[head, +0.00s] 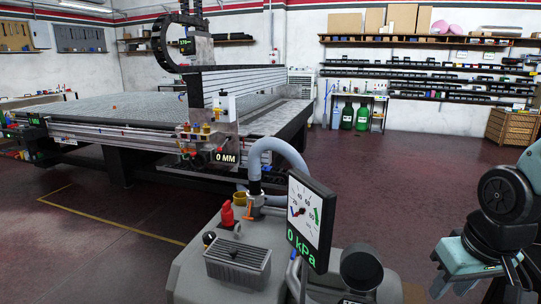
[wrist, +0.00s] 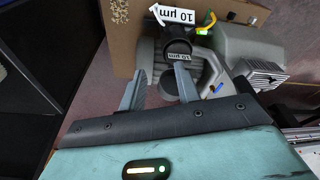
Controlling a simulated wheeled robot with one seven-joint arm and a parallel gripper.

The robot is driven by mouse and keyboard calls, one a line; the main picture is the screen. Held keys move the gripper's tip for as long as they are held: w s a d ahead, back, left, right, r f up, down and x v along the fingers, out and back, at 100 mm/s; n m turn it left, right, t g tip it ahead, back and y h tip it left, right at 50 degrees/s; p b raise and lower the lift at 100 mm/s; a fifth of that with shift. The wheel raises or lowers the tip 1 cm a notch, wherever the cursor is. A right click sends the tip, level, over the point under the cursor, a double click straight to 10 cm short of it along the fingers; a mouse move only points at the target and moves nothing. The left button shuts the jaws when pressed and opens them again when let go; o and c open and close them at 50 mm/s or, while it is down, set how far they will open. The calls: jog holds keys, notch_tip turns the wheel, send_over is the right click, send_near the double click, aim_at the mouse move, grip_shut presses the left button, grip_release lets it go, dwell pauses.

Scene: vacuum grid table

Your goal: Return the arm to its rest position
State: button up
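My gripper (wrist: 160,72) shows in the wrist view with its two grey fingers apart and nothing held between them. Beyond the fingers is a grey pump unit (wrist: 250,48) with dark round parts and "10 µm" labels. The same grey pump unit (head: 200,274) stands at the bottom centre, left of my arm, with a gauge (head: 308,217) reading 0 kPa.
A large grid table (head: 110,108) with a gantry (head: 240,80) fills the left and middle; a display there reads 0 MM. A cardboard box (wrist: 120,45) stands near the pump in the wrist view. Open floor (head: 400,175) lies between the pump and the shelves (head: 440,87).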

jog(key=s+a+f+n+g+b, duration=0.1)
jog(key=s+a+f+n+b, duration=0.3)
jog(key=s+a, duration=0.3)
jog(key=s+a+f+n+g+b, duration=0.2)
jog(key=s+a+f+n+b, duration=0.25)
jog(key=a, duration=0.55)
notch_tip(320, 180, up, 15)
jog(key=m+p, duration=0.1)
jog(key=p, duration=1.3)
jog(key=shift+s+d+f, duration=0.2)
jog(key=shift+s+d, duration=0.1)
jog(key=shift+s, duration=0.15)
jog(key=shift+m, duration=0.25)
